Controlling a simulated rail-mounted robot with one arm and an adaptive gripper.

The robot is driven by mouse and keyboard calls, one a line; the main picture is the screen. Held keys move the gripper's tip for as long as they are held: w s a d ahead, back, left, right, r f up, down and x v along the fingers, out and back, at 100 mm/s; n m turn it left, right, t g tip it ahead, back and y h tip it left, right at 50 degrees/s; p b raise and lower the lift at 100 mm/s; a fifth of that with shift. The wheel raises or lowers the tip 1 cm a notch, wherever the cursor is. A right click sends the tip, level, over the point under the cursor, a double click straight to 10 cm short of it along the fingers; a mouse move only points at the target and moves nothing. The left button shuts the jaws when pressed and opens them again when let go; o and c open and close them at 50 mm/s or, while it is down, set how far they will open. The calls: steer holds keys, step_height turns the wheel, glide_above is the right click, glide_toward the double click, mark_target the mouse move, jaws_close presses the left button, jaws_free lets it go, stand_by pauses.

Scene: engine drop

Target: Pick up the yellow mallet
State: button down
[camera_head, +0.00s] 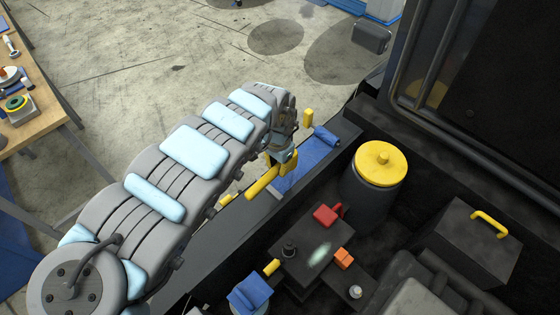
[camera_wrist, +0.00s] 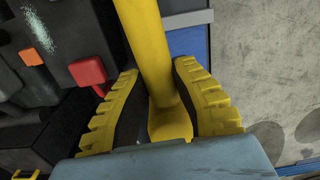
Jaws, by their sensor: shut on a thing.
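My gripper (camera_wrist: 157,75) is shut around a smooth yellow bar, part of the yellow mallet (camera_wrist: 147,35), in the wrist view. The bar runs between the two toothed yellow fingers and out past the top edge of the picture; a wider yellow part sits close to the palm. In the head view my gripper (camera_head: 283,161) is at the end of the arm, over the near edge of the engine bay. A yellow bar of the mallet (camera_head: 262,183) sticks out beside it toward the lower left. The rest of the mallet is hidden or cropped.
A dark canister with a yellow lid (camera_head: 380,163) stands right of my gripper. A red part (camera_head: 327,215), an orange block (camera_head: 343,258) and a black box with a yellow handle (camera_head: 465,240) are in the bay. A blue surface (camera_head: 312,158) lies beside my gripper. A workbench (camera_head: 35,120) is left.

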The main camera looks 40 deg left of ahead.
mark_target(268, 181)
steer(key=shift+s+d+r+p, duration=0.15)
steer(key=shift+s+r+p, duration=0.45)
steer(key=shift+p, duration=0.5)
steer(key=shift+s+r+p, duration=0.5)
steer(key=shift+p, duration=0.65)
steer(key=p, duration=0.1)
steer(key=s+p, duration=0.1)
steer(key=p, duration=0.1)
steer(key=s+p, duration=0.1)
steer(key=shift+s+d+r, duration=0.1)
steer(key=shift+d+r, duration=0.3)
steer(key=shift+s+d+r+p, duration=0.15)
steer(key=shift+s+p, duration=0.5)
steer(key=shift+p, duration=0.5)
steer(key=c, duration=1.8)
jaws_free()
steer(key=shift+s, duration=0.1)
steer(key=shift+d, duration=0.1)
jaws_close()
